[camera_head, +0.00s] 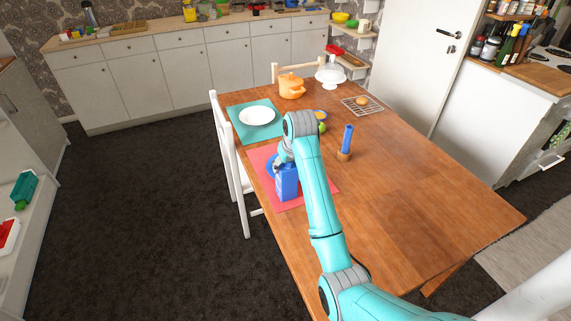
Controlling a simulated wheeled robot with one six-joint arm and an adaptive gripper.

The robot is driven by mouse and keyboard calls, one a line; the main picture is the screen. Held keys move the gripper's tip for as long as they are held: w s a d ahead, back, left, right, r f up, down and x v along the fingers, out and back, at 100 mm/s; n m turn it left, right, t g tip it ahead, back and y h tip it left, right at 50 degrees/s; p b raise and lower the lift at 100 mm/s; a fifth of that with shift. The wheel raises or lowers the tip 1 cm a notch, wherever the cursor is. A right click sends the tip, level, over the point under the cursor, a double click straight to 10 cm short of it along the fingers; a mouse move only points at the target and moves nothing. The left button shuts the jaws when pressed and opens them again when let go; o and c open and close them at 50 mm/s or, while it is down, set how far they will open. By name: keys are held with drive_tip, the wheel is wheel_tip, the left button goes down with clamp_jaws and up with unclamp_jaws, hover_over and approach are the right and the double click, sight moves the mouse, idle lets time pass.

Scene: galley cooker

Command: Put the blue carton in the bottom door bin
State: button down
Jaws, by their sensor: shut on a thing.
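The blue carton (287,183) stands upright at the red mat on the wooden table, below my wrist. My gripper (286,163) is at the carton's top and shut on it; the fingers are mostly hidden by my arm and the carton. I cannot tell whether the carton's base touches the mat. I cannot make out a door bin for certain. White shelves (40,205) at the left edge hold a teal container and a red-and-white item.
A blue dish (271,165) lies beside the carton on the red mat (263,154). A blue candle-like cylinder (347,138), a white plate (257,115) and an orange pot (291,86) stand on the table (420,195). White chairs flank its left side. Dark floor lies open left.

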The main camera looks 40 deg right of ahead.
drive_tip(key=shift+f, duration=0.1)
drive_tip(key=shift+c, duration=1.1)
unclamp_jaws()
